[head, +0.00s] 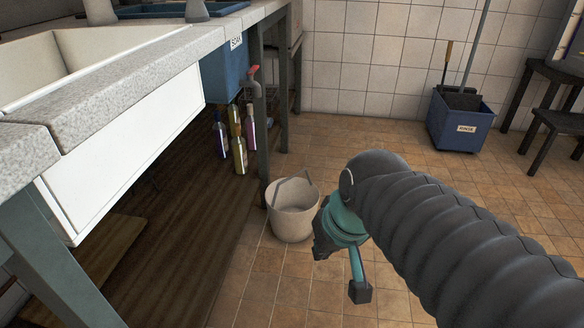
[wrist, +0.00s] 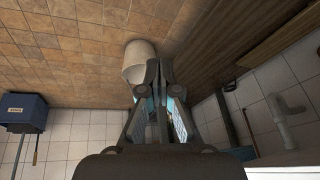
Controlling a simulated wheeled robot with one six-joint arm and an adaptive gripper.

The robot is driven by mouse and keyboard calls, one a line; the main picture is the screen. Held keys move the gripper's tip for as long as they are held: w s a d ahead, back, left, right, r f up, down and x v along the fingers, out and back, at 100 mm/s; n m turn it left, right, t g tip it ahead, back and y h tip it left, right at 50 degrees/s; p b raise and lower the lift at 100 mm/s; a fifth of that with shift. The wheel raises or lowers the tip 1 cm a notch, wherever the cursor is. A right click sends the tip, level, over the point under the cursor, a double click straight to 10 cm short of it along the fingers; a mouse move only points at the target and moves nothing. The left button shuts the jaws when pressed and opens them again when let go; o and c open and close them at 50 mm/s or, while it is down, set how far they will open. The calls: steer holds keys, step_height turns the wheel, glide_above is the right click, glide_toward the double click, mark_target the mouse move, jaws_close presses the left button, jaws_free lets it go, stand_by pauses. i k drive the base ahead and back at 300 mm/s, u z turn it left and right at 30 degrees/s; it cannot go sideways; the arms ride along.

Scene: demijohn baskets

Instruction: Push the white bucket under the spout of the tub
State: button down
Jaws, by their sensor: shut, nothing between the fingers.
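The white bucket (head: 292,212) stands upright on the tiled floor, right of the counter leg, its handle raised at the rim. It also shows beyond my fingers in the wrist view (wrist: 134,66). My gripper (head: 322,240) is low, just right of the bucket; its fingers (wrist: 160,70) are shut and empty. They look very close to the bucket wall; I cannot tell whether they touch. A blue tub (head: 225,75) with a label sits under the counter, behind and left of the bucket. I cannot make out its spout.
Several bottles (head: 239,150) stand by the counter leg (head: 261,110). A white sink (head: 130,150) is at left. A blue mop bucket (head: 455,128) and dark stools (head: 558,125) are at the back right. A pale pipe (wrist: 283,122) shows in the wrist view. Open tiles lie behind the white bucket.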

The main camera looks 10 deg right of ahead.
mark_target(292, 202)
steer(key=k, duration=0.55)
steer(key=z, duration=0.95)
steer(key=i, duration=0.65)
steer(key=z, duration=0.7)
steer(key=i, duration=0.65)
steer(key=u, duration=0.55)
steer(key=i, duration=0.55)
steer(key=u, duration=0.5)
